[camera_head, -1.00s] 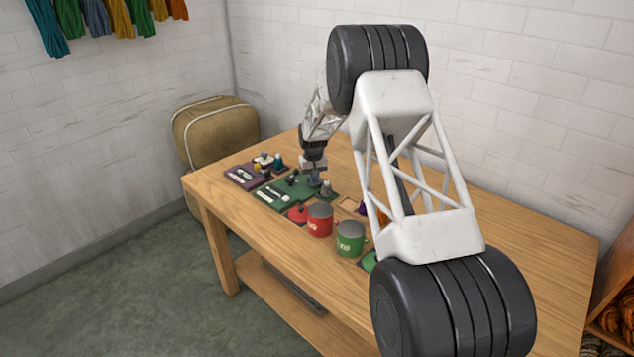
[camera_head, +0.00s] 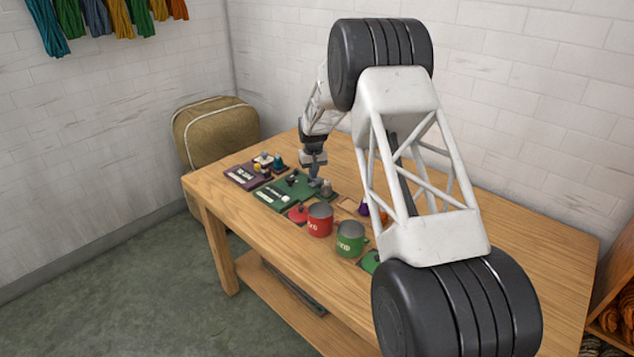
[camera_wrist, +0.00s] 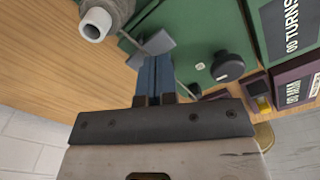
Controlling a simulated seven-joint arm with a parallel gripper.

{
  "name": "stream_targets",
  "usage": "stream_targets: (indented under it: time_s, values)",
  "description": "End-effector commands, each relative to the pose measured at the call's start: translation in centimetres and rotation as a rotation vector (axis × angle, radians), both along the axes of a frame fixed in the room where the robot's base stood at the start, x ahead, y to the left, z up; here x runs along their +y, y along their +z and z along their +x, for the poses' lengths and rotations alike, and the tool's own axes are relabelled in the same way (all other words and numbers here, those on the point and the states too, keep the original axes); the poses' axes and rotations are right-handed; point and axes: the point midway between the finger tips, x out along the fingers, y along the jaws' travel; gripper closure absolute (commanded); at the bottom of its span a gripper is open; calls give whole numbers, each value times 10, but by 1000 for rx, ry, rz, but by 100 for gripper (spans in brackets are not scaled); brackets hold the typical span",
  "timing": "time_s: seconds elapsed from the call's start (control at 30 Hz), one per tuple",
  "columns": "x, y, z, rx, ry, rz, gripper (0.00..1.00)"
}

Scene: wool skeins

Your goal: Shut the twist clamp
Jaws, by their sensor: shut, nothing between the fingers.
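My gripper (camera_wrist: 156,75) is shut and empty, with its blue-grey fingers together. It is over the green board (camera_wrist: 192,25), and in the head view my gripper (camera_head: 314,181) is low above the same board (camera_head: 283,187). A dark grey winged piece (camera_wrist: 157,42), which looks like the twist clamp's handle, lies right at my fingertips. I cannot tell whether they touch. A thin metal bar runs beside it, partly hidden by the fingers. A black knob (camera_wrist: 228,66) stands on the board to the right of the fingers. A grey cylinder with a pale hollow end (camera_wrist: 96,23) is at upper left.
A purple board (camera_head: 243,177) adjoins the green one. A tan padded case (camera_head: 215,135) stands behind the table's left end.

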Motion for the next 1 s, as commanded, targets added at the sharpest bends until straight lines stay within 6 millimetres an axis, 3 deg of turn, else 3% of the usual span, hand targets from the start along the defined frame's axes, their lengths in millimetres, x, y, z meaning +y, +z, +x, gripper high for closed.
stream_targets:
  time_s: [0.7, 1.0]
  values:
    - [0, 40, 0, 1, 0, 0, 100]
    - [0, 43, 0, 1, 0, 0, 100]
